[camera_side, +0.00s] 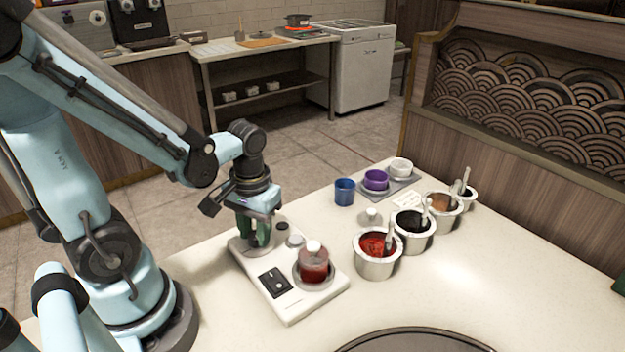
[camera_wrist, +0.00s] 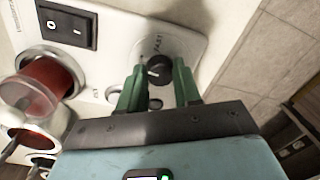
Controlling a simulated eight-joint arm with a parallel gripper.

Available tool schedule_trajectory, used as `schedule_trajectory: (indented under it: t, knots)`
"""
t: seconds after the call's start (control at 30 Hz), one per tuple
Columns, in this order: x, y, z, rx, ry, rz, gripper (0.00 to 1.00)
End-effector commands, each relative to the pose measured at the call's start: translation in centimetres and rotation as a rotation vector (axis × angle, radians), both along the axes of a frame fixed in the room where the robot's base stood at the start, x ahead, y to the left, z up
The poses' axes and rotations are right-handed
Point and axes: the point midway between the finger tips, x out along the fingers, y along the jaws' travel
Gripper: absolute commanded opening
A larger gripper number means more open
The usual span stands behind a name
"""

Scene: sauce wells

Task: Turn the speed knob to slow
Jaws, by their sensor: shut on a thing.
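The speed knob (camera_wrist: 158,70) is dark and round with a pale pointer mark, on the white machine base (camera_wrist: 205,50). In the wrist view, the word FAST is printed just above it; no slow label can be read. My gripper (camera_wrist: 158,80) has its two green fingers shut on the knob, one on each side. In the side view, my gripper (camera_side: 255,236) reaches down to the back left end of the machine base (camera_side: 318,296), and its fingers hide the knob there.
The base also carries a black rocker switch (camera_side: 275,282) and a lidded jar of red sauce (camera_side: 314,266). Several metal wells, one with red sauce (camera_side: 376,254), stand to the right. A blue cup (camera_side: 345,191) is behind. The counter front is mostly clear.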

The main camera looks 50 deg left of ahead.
Motion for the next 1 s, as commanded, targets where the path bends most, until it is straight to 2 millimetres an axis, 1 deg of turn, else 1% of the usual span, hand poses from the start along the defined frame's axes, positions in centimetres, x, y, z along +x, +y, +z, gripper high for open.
schedule_trajectory:
  t: [0.1,0.3,0.83,0.87,1.0]
  knots:
    - [-0.06,-0.03,-0.06,-0.001,0.000,0.056,0.02]
    - [-0.05,-0.03,-0.06,-0.001,0.000,0.113,0.02]
    - [-0.05,-0.03,-0.05,-0.001,0.000,0.133,0.02]
    - [-0.05,-0.03,-0.04,-0.001,0.000,0.133,0.37]
    - [-0.03,-0.03,-0.03,-0.001,0.000,0.132,0.58]
